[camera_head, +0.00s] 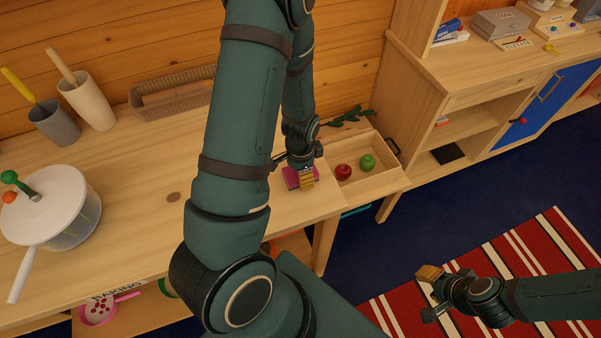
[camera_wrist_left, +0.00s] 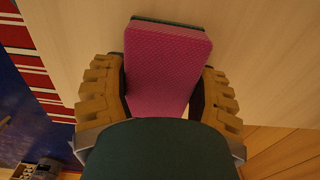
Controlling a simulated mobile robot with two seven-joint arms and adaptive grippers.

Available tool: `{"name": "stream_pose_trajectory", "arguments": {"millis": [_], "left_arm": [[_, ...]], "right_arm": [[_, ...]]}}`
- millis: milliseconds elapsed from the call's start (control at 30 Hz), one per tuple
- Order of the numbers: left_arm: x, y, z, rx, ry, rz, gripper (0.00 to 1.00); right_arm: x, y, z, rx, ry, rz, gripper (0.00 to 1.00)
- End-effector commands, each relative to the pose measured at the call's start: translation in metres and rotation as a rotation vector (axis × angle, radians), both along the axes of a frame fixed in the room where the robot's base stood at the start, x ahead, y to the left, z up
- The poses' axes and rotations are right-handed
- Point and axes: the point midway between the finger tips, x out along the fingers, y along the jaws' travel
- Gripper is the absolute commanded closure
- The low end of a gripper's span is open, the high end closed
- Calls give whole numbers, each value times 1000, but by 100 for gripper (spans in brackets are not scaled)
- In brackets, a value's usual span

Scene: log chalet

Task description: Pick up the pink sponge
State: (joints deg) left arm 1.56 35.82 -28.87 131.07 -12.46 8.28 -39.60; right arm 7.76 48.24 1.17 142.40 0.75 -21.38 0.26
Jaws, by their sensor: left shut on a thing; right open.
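The pink sponge (camera_wrist_left: 166,65) has a dark backing along one edge and fills the space between the fingers of my left gripper (camera_wrist_left: 160,95) in the left wrist view. The fingers press on its two sides. In the head view the sponge (camera_head: 291,178) is partly hidden by the left gripper (camera_head: 305,180), at the right end of the wooden counter (camera_head: 140,190). I cannot tell whether it touches the counter. My right gripper (camera_head: 431,294) is open and empty at the lower right, over the striped rug.
A wooden tray (camera_head: 385,182) with a red apple (camera_head: 343,172) and a green apple (camera_head: 367,162) lies just right of the left gripper. A pot (camera_head: 62,215), cups and a wicker basket (camera_head: 175,98) stand on the counter. The striped rug (camera_head: 530,255) is clear.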

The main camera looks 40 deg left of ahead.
Motion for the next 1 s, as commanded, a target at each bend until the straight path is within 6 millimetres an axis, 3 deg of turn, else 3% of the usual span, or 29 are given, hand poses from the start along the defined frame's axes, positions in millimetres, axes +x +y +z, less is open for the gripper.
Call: {"name": "stream_pose_trajectory", "arguments": {"millis": [167, 600, 767, 1000], "left_arm": [[1, 0, 11, 0, -4, 0, 59], [1, 0, 88, 0, -3, -1, 59], [0, 0, 99, 0, -1, 1, 59], [0, 0, 100, 0, 0, 0, 59]], "right_arm": [[0, 0, 2, 0, 0, 0, 61], [0, -1, 20, 4, -1, 1, 61], [0, -1, 22, 4, -1, 1, 61], [-1, -1, 22, 4, -1, 1, 61]]}}
